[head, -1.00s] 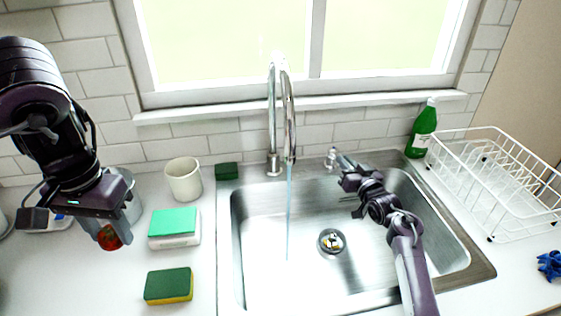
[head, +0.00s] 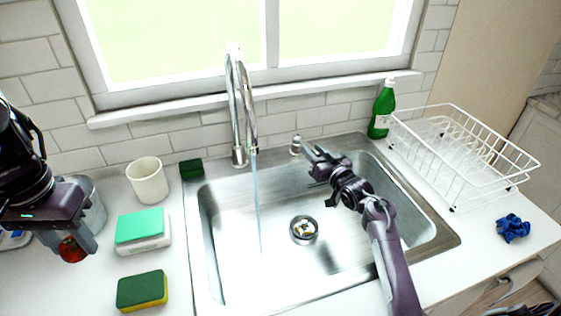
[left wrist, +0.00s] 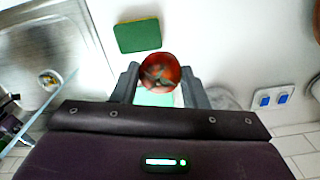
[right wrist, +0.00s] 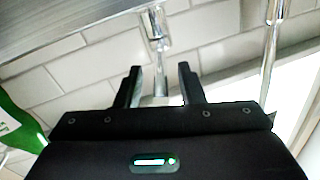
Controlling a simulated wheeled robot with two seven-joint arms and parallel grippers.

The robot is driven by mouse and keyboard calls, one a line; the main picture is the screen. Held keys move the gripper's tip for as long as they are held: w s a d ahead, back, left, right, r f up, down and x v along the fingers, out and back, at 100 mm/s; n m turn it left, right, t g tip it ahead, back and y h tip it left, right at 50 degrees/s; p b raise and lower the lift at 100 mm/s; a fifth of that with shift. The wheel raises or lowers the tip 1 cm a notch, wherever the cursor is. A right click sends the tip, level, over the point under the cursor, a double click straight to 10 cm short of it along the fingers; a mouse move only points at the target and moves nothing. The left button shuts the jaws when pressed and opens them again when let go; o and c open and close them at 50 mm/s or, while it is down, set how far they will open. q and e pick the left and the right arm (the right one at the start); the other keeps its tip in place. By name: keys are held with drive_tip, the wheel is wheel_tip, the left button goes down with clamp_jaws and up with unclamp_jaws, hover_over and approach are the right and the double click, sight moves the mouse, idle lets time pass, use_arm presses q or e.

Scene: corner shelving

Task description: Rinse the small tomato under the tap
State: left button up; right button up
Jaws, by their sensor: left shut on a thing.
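A small red tomato (head: 72,249) is held between the fingers of my left gripper (head: 76,243), over the counter left of the sink. In the left wrist view the tomato (left wrist: 160,71) sits between the two fingertips. The chrome tap (head: 238,105) stands behind the sink (head: 225,262), and a thin stream of water (head: 257,205) falls from it into the basin. My right gripper (head: 312,162) is near the back of the sink, by the small chrome tap handle (head: 296,145). In the right wrist view its fingers (right wrist: 160,85) are apart, with the handle beyond them and nothing gripped.
A white cup (head: 148,181), a teal-topped sponge (head: 141,228) and a green-yellow sponge (head: 142,290) stand between my left gripper and the sink. A green bottle (head: 382,110), a white dish rack (head: 462,180) and a blue scrunched object (head: 513,228) are on the right.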

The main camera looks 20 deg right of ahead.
drive_tip(key=s+d+b, duration=0.1)
drive_tip(key=s, duration=0.9)
drive_tip(key=shift+d+r, duration=0.1)
